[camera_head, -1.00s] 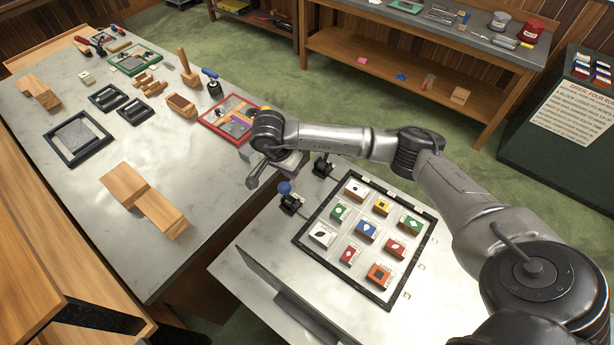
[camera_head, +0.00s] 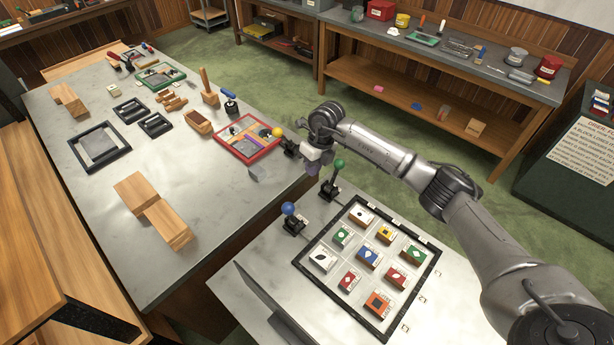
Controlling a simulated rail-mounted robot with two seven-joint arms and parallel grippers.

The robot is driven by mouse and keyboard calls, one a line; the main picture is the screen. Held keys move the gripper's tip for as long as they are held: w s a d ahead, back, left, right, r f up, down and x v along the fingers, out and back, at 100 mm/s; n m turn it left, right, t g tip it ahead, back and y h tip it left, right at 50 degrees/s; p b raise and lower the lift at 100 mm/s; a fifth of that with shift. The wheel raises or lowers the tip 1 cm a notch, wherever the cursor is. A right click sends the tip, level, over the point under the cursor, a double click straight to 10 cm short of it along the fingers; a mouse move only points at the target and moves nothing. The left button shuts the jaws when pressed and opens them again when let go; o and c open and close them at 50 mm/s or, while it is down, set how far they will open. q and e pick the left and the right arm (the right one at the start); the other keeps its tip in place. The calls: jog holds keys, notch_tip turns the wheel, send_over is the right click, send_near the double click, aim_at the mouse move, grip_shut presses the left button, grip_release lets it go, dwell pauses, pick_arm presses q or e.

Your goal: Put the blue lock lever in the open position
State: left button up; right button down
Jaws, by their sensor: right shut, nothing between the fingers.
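The blue lock lever (camera_head: 288,209) has a round blue knob above a black base at the near-left side of the small table, beside the framed tray. It stands nearly upright, leaning slightly left in the picture. Whether that is its open position I cannot tell. My right gripper (camera_head: 312,168) is shut and empty. It hangs beyond the blue lever, apart from it, between the yellow-knobbed lever (camera_head: 278,132) and the green-knobbed lever (camera_head: 340,164). My left gripper is not in view.
The black-framed tray (camera_head: 298,263) holds several coloured blocks. A long grey worktable (camera_head: 85,205) on the left carries a red frame (camera_head: 219,148), wooden blocks (camera_head: 150,205) and small tools. A shelf bench (camera_head: 425,60) stands at the back.

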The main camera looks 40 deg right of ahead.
jog(key=a+f+p, duration=0.2)
jog(key=a+f, duration=0.3)
jog(key=f, duration=0.5)
jog(key=shift+w+a+p, duration=0.3)
jog(key=shift+w+p, duration=0.1)
